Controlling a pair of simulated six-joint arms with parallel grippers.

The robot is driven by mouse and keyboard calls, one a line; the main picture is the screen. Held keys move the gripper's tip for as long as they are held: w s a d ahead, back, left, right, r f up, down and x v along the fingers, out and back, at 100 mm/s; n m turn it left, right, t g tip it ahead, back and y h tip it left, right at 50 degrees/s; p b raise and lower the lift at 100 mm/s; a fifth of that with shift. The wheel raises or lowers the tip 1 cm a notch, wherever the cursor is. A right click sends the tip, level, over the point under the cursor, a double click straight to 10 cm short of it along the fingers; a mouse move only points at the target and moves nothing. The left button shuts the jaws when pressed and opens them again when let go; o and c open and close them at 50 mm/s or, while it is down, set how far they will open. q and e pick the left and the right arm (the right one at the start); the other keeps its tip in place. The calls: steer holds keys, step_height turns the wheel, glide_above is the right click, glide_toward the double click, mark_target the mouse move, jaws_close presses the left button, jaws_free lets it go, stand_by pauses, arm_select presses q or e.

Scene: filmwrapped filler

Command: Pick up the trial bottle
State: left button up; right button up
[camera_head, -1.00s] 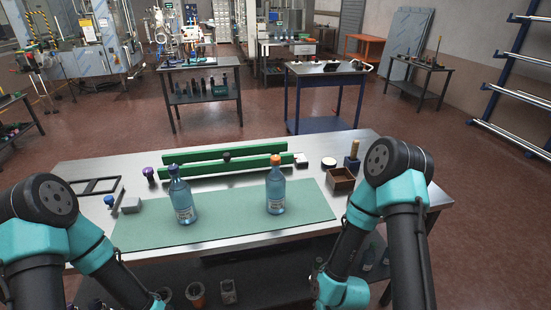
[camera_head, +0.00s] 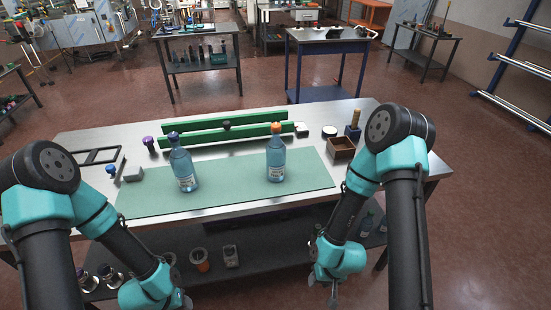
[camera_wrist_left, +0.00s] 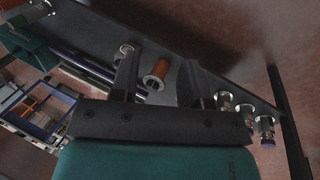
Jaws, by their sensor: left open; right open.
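Two clear blue bottles stand upright on the green mat (camera_head: 230,190) in the head view. One bottle (camera_head: 184,172) has a dark blue cap and a white label; the other bottle (camera_head: 276,160) has an orange cap. I cannot tell which is the trial bottle. My right gripper (camera_head: 322,287) is open and empty, low in front of the table, apart from both bottles. My left gripper is also low in front of the table, mostly cut off at the head view's bottom edge. The left wrist view shows its two fingers (camera_wrist_left: 156,72) spread, with nothing held.
Behind the mat lie green bars (camera_head: 220,143). A wooden box (camera_head: 342,147) stands at right and a black frame (camera_head: 95,156) at left. The table's lower shelf (camera_head: 265,250) holds several cups, including an orange one (camera_head: 200,260). The mat between the bottles is clear.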

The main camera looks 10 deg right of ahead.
arm_select(q)
steer(key=shift+o, duration=0.3)
steer(key=o, duration=1)
